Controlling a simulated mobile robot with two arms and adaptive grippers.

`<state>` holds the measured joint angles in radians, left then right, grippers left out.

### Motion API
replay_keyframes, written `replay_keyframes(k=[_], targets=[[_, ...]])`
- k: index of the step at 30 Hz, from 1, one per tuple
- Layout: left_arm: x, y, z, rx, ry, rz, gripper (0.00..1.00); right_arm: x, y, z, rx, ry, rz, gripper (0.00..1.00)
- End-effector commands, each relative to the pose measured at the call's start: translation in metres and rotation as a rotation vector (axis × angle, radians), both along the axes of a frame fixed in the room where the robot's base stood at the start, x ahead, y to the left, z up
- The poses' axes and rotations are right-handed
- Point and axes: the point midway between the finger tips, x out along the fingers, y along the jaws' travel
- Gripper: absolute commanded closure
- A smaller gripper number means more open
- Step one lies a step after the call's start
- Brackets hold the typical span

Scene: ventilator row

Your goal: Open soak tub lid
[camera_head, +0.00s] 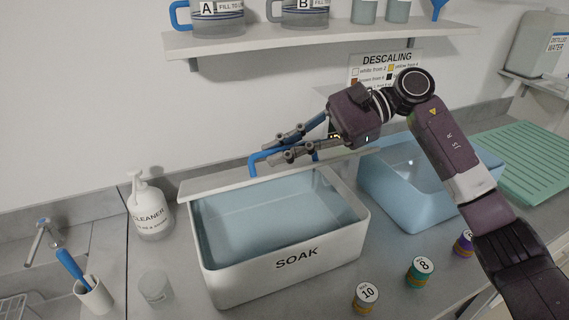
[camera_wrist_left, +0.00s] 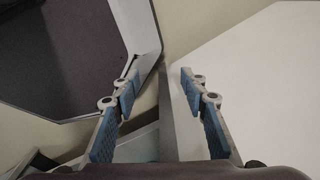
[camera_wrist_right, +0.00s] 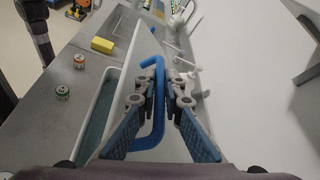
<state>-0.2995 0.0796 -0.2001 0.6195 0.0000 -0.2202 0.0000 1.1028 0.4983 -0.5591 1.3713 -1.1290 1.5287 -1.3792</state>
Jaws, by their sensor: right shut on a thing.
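The white soak tub (camera_head: 281,262) stands on the counter, labelled SOAK. Its top is uncovered and bluish water shows inside. The pale lid (camera_head: 215,183) shows as a thin slab along the tub's back edge, above the rim. A blue bar handle (camera_head: 252,167) is on the lid. My right gripper (camera_head: 268,151) is shut on this handle, which also shows between the fingers in the right wrist view (camera_wrist_right: 157,110). Whether the lid touches the tub's back rim is hard to tell. My left gripper (camera_wrist_left: 160,75) shows only in its wrist view, open and empty.
A blue basin (camera_head: 405,195) stands right of the tub, partly behind my right arm. A cleaner bottle (camera_head: 151,210) and a clear cup (camera_head: 155,287) are on the left. Several numbered jars (camera_head: 366,297) line the front right. A shelf (camera_head: 250,43) hangs above.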

Motion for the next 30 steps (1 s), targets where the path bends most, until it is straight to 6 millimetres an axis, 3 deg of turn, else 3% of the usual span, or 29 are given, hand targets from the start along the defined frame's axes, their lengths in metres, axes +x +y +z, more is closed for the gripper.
replay_keyframes(k=[4,21,22,23,30], targets=[[0.0001,0.0002,0.0062,0.000,0.000,0.000,0.60,0.0071,0.0024,0.0111,-0.008,0.037,0.000,1.00],[0.0002,0.0003,0.0077,0.000,0.000,0.000,0.60,0.0110,0.0036,0.0132,-0.016,0.061,0.000,1.00],[0.0001,0.0003,0.0077,0.000,0.000,0.000,0.60,0.0110,0.0036,0.0132,-0.016,0.061,0.000,0.89],[0.0002,0.0003,0.0077,0.000,0.000,0.000,0.60,0.0109,0.0036,0.0131,-0.016,0.061,0.000,0.85],[-0.0002,0.0009,0.0077,0.001,0.000,0.000,0.60,0.0109,0.0035,0.0123,-0.018,0.061,0.000,0.84]])
